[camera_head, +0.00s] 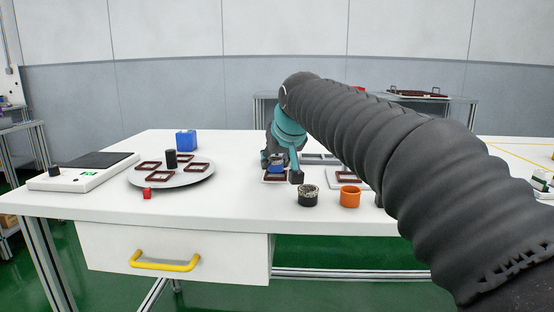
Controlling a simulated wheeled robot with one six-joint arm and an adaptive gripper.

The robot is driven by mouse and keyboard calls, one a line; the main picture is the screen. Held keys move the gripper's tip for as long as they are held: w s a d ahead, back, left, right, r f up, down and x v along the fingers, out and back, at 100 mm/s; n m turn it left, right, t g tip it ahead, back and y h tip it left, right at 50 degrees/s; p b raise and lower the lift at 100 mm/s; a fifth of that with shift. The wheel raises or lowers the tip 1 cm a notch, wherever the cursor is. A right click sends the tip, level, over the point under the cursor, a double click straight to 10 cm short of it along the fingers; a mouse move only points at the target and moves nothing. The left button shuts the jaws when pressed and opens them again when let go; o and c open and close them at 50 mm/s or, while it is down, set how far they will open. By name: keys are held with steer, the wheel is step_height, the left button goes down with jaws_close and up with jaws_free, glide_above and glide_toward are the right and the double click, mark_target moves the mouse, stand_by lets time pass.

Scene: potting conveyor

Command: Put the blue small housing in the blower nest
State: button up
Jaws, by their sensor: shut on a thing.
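My gripper (281,168) is low over the white table, right of its middle, its fingers around a small blue block (277,169), which looks like the blue small housing. The gripper is shut on it, and the fingers hide much of it. Just beneath is a pale plate with a dark brown square frame (275,179). I cannot tell whether the housing rests in this frame or hangs just above it. No label shows which nest is the blower nest.
A larger blue box (186,141) stands behind a round turntable (170,183) with several brown frames. A dark cup (308,195) and an orange cup (350,196) stand close in front right of the gripper. Another framed plate (347,175) is partly behind my arm.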

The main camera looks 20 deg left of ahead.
steer(key=shift+f, duration=0.35)
stand_by(0.4)
steer(key=o, duration=1)
steer(key=shift+c, duration=0.2)
steer(key=v, duration=1.2)
